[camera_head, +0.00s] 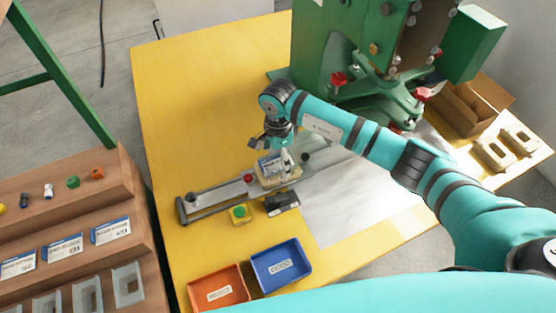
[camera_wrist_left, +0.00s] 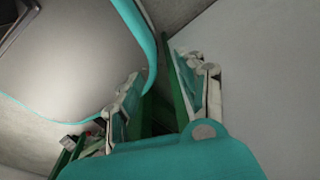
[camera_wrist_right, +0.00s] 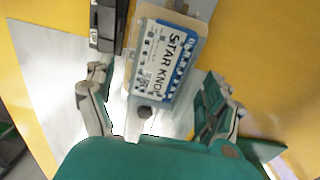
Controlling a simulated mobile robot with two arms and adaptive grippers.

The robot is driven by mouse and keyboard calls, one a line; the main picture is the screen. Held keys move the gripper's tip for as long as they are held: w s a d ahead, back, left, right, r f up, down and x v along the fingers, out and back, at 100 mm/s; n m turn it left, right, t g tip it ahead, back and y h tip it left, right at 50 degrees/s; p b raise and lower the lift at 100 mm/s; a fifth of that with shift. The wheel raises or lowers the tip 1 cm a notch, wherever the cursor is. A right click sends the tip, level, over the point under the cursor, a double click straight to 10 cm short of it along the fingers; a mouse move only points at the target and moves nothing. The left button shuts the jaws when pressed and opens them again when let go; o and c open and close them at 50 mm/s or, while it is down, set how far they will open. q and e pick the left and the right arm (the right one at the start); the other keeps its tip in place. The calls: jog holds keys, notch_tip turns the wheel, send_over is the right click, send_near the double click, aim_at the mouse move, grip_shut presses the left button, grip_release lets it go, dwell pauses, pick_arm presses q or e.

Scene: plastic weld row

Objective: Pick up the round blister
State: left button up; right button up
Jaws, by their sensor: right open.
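A pack with a blue-and-white "STAR KNOB" card (camera_wrist_right: 165,62) lies in a pale holder on the fixture. It also shows in the head view (camera_head: 270,166), partly covered by my right gripper (camera_head: 283,152). In the right wrist view my right gripper (camera_wrist_right: 155,105) is open and empty, its fingers spread toward either side of the pack's near end. I cannot make out a clearly round blister there. Clear blisters (camera_head: 128,285) stand in the rack at lower left. My left gripper (camera_wrist_left: 160,95) shows only in its wrist view, open and empty, away from the table.
The fixture rail (camera_head: 215,200) runs across the yellow table (camera_head: 180,100). A green button box (camera_head: 240,213), an orange tray (camera_head: 217,288) and a blue tray (camera_head: 281,264) are nearer. The green press (camera_head: 335,50) stands behind, with a cardboard box (camera_head: 475,105) at right.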

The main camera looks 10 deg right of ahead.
jog(key=shift+f, duration=1)
jog(key=c, duration=1.2)
pick_arm(q)
jog(key=shift+s+r, duration=0.2)
jog(key=shift+s, duration=0.35)
jog(key=shift+f, duration=0.1)
pick_arm(e)
jog(key=shift+r, duration=0.15)
